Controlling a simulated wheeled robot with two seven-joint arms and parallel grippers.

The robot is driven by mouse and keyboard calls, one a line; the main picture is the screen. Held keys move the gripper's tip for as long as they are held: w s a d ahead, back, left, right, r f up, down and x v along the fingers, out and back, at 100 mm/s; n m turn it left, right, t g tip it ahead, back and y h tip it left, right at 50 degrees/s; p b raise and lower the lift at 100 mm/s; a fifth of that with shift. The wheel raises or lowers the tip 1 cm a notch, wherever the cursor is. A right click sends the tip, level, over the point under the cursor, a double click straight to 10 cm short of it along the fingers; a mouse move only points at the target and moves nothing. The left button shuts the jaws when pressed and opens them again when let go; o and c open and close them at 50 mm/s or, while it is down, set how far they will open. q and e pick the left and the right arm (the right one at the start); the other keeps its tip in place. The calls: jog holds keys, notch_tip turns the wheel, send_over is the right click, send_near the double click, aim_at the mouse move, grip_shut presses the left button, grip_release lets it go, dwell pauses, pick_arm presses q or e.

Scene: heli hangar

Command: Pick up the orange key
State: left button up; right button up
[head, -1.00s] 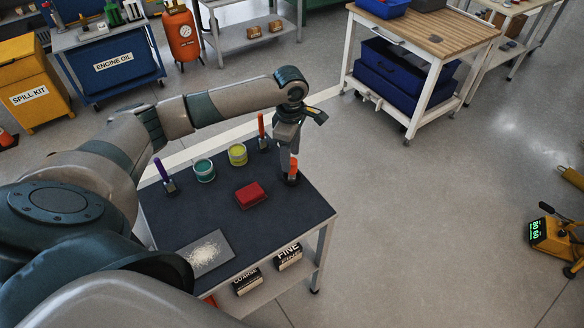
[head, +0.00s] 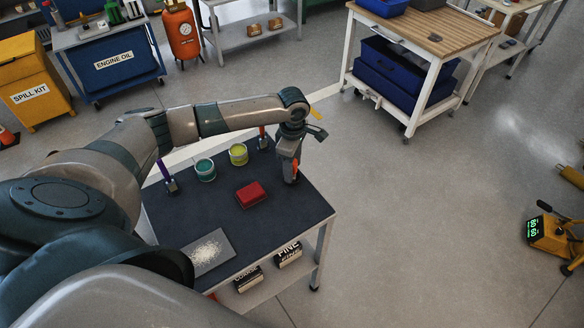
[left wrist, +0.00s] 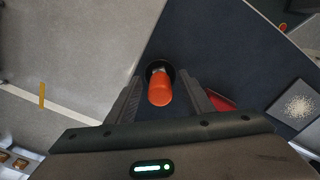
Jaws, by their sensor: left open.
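The orange key (head: 295,168) stands upright at the right corner of the dark-topped cart (head: 205,228), mostly hidden by my left gripper in the head view. In the left wrist view the orange key (left wrist: 160,88) shows as an orange rounded handle in a dark round base. My left gripper (head: 290,172) is open and points down at it. In the left wrist view its two fingers (left wrist: 163,100) stand on either side of the handle, with gaps visible. My right gripper is in neither view.
On the cart are a red block (head: 251,194), a teal tin (head: 205,169), a yellow tin (head: 238,154), a purple-handled key (head: 167,178) and a red-handled one (head: 263,139). A grey plate with white grains (head: 208,251) lies at the front.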

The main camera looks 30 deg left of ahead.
pick_arm(q)
grip_shut()
jog(key=shift+r, duration=0.15)
jog(key=shift+r+b, duration=0.35)
jog(key=shift+r, duration=0.25)
notch_tip(320, 180, up, 2)
jog(key=shift+r+b, duration=0.15)
jog(key=shift+b, duration=0.25)
jog(key=s+d+r+b, duration=0.2)
jog(key=s+d+r, duration=0.2)
jog(key=d+r, duration=0.3)
jog(key=d, duration=0.4)
jog(key=shift+s, duration=0.15)
jog(key=shift+r, duration=0.1)
